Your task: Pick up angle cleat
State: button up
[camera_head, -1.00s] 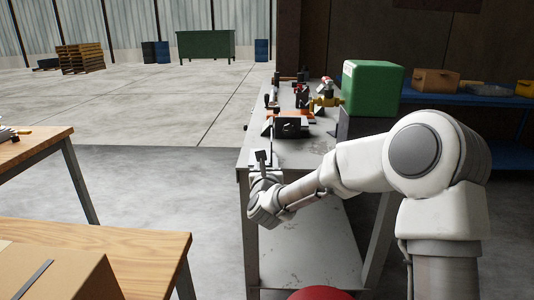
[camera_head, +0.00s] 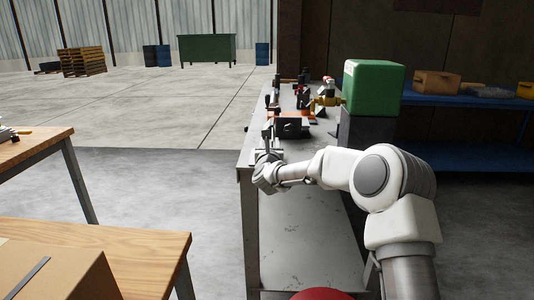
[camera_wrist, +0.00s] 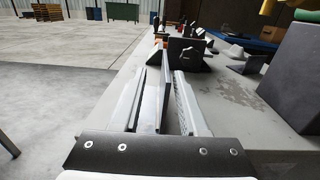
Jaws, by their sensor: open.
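The angle cleat, a grey L-shaped piece with an upright plate and a pale flat leg, shows in the wrist view (camera_wrist: 165,92), standing on the bench top. My gripper (camera_wrist: 163,74) is open, with one finger on each side of the cleat. A gap shows between the upright plate and the right finger. Whether the left finger touches the flat leg I cannot tell. In the head view my gripper (camera_head: 267,150) is low over the near left end of the grey steel bench (camera_head: 318,162), and it mostly hides the cleat.
A dark block (camera_head: 291,129) and several small tools and fittings stand farther along the bench. A green box (camera_head: 372,88) sits on a dark block at the right. The bench's left edge lies close to my gripper. The bench top right of my gripper is mostly clear.

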jog(key=shift+w+d+r+b, duration=0.1)
jog(key=shift+w, duration=0.6)
jog(key=shift+w+d+r+b, duration=0.1)
jog(key=shift+w+d+r, duration=0.05)
jog(key=shift+w, duration=0.55)
jog(key=shift+w+d+r+b, duration=0.1)
jog(key=shift+w, duration=1.2)
grip_shut()
jog(key=shift+r, duration=0.35)
